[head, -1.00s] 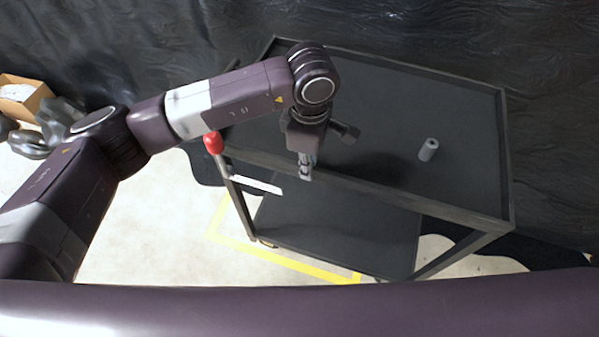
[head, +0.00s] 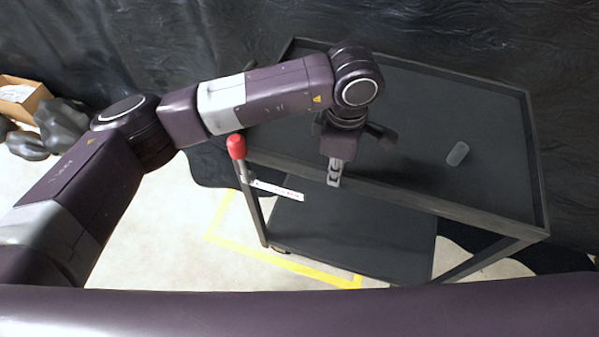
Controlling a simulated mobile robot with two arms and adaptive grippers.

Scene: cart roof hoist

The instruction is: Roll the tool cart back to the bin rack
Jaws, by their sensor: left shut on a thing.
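The tool cart is dark grey, with a rimmed top tray (head: 420,110) and a lower shelf (head: 350,235). It stands right of centre in the head view. My left gripper (head: 335,172) points down at the tray's near rim and is shut on it; the arm hides part of the tray's left side. A red knob (head: 236,146) tops a post at the cart's near left corner. A grey cylinder (head: 457,153) is on the top tray, leaning or lying; I cannot tell which. My right gripper and the bin rack are not in view.
Yellow tape (head: 285,263) marks the pale floor, partly under the cart. Black wrinkled sheeting (head: 190,40) hangs behind it. A cardboard box (head: 22,100) and dark lumpy objects (head: 60,125) lie at far left.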

